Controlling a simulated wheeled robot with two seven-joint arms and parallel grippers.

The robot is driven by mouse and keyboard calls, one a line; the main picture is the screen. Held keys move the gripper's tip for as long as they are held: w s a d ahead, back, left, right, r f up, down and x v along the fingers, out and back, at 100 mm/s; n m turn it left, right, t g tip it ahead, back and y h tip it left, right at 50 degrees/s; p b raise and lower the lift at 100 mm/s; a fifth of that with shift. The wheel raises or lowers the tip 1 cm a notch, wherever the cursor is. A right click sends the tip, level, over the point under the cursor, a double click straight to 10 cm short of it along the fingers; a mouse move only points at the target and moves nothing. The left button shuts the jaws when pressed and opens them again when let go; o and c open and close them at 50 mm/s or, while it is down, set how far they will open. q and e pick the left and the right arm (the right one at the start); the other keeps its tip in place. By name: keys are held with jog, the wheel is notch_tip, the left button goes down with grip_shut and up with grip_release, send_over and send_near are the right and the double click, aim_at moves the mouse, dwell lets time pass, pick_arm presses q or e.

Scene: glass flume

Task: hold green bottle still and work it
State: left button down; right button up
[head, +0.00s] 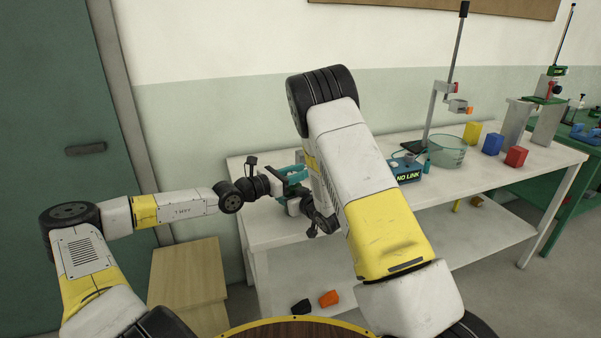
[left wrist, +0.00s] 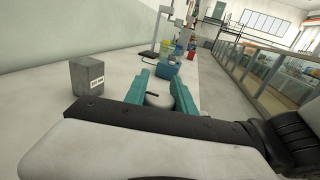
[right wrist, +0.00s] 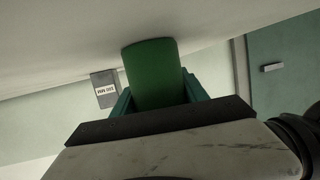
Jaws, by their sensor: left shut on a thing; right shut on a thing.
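A green bottle (right wrist: 152,72) shows in the right wrist view as a plain green cylinder between the teal fingers of my right gripper (right wrist: 153,100). That gripper is shut on its body. In the left wrist view the teal fingers of my left gripper (left wrist: 160,90) are shut on a pale round top with a dark bar (left wrist: 159,101). The top appears to belong to the bottle, but the join is hidden. In the head view my left gripper (head: 292,175) is close above my right gripper, over the left end of the white table; the arms hide most of the bottle.
A small grey labelled box (left wrist: 88,78) stands near the grippers. A wooden cabinet (head: 187,272) stands left.

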pick_arm(q)
jog(key=c, duration=1)
grip_release()
jog(key=shift+s+d, duration=0.1)
jog(key=shift+c, duration=0.2)
pick_arm(e)
jog(key=shift+f, duration=0.1)
pick_arm(q)
jog(key=v, duration=1.2)
pick_arm(e)
jog(key=shift+d, duration=0.1)
jog(key=o, duration=1.6)
